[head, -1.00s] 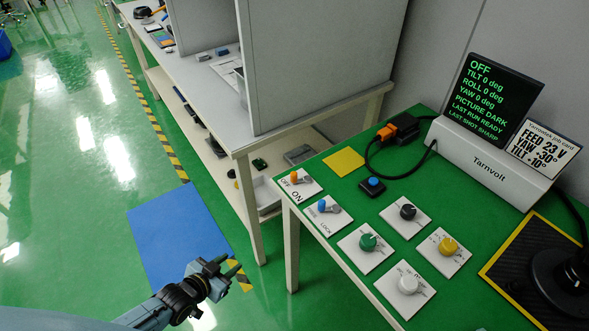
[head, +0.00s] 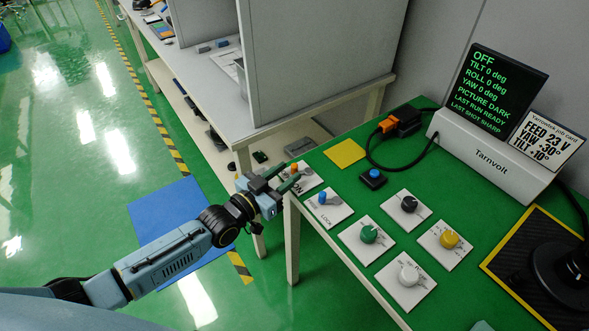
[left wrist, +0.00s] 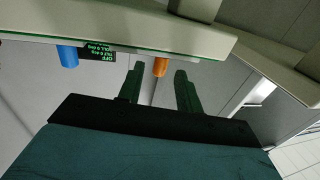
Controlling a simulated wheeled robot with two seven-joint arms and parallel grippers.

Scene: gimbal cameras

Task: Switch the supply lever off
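The supply lever, with an orange handle (head: 294,168), stands on a white plate marked OFF and ON at the near left corner of the green bench. My left gripper (head: 288,181) is at this plate and hides part of it. In the left wrist view, its two dark fingers (left wrist: 160,88) are apart and the orange handle (left wrist: 160,67) shows between their tips. I cannot tell whether they touch it. The lever's exact setting is hard to read. The screen (head: 492,87) reads OFF at the top. My right gripper is not in view.
A blue-handled lever (head: 322,197) marked FREE and LOCK is close by. Beyond are a blue button (head: 372,177) and black (head: 409,204), green (head: 369,234), yellow (head: 448,241) and white (head: 409,274) knobs. A grey partitioned table (head: 215,90) stands behind.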

